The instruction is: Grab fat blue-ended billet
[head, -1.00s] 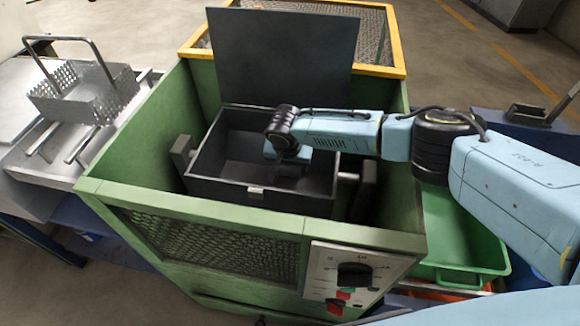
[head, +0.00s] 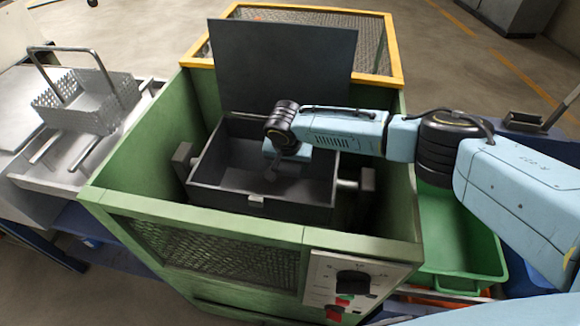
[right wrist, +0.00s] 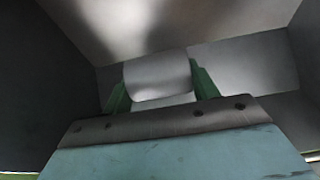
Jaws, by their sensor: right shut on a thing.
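My right gripper (right wrist: 160,85) is inside the dark box of the green machine, with its green fingers shut on a fat, smooth grey billet (right wrist: 157,77). The billet fills the gap between the fingers. No blue end shows on it; its ends are hidden or turned away. In the head view my right wrist hides most of the hand, and a small grey shape shows just under it. My left gripper is not in view.
The dark box (head: 225,203) has upright walls around the hand, inside the green housing (head: 135,190). A raised dark lid (head: 283,60) stands behind it. A perforated basket (head: 85,103) is at left, a green tray (head: 455,240) at right.

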